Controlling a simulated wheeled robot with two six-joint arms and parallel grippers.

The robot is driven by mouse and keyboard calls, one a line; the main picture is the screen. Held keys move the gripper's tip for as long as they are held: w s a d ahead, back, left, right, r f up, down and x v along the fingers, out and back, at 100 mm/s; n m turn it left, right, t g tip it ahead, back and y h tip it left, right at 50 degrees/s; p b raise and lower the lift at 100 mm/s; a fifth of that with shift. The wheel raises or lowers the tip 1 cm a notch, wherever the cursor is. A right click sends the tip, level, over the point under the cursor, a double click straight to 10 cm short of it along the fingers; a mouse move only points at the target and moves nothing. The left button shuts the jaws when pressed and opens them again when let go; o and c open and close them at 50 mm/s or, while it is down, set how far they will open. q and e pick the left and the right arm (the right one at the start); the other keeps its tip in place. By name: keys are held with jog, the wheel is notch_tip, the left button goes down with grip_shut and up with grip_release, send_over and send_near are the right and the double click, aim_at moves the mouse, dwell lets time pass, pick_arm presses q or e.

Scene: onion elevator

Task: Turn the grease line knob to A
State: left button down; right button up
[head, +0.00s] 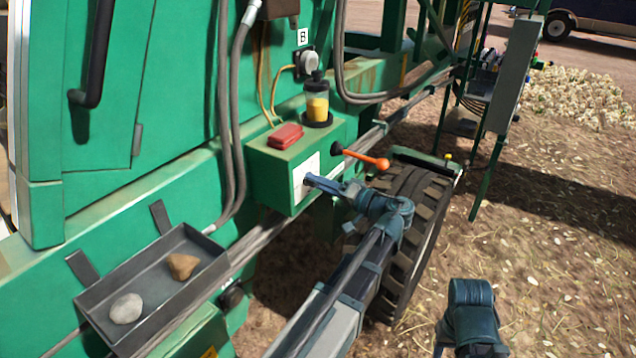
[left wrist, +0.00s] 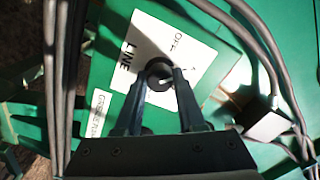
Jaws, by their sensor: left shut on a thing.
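The grease line knob (left wrist: 157,69) is a small dark round knob with a light mark. It sits on a white label plate (left wrist: 135,40) that reads "LINE" and "OFF"; no letter A can be made out. In the head view the plate (head: 299,190) is on the front face of a green box (head: 268,180). My left gripper (left wrist: 160,78) is shut on the knob, one finger on each side. In the head view this gripper (head: 310,181) reaches the plate from the right, and its tips hide the knob. My right gripper is not visible.
An orange-tipped lever (head: 370,160) sticks out just above my left gripper. A red block (head: 285,136) and a yellow-filled jar (head: 317,100) stand on the box. A tray (head: 150,265) with two stones is at lower left. A tyre (head: 425,215) stands behind my arm.

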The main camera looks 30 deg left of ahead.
pick_arm(q)
jog(key=shift+m, duration=1.6)
jog(key=c, duration=0.5)
grip_release()
jog(key=shift+d, duration=0.15)
jog(key=s+d, duration=0.1)
jog(key=d, duration=1.2)
jog(key=shift+d, duration=0.25)
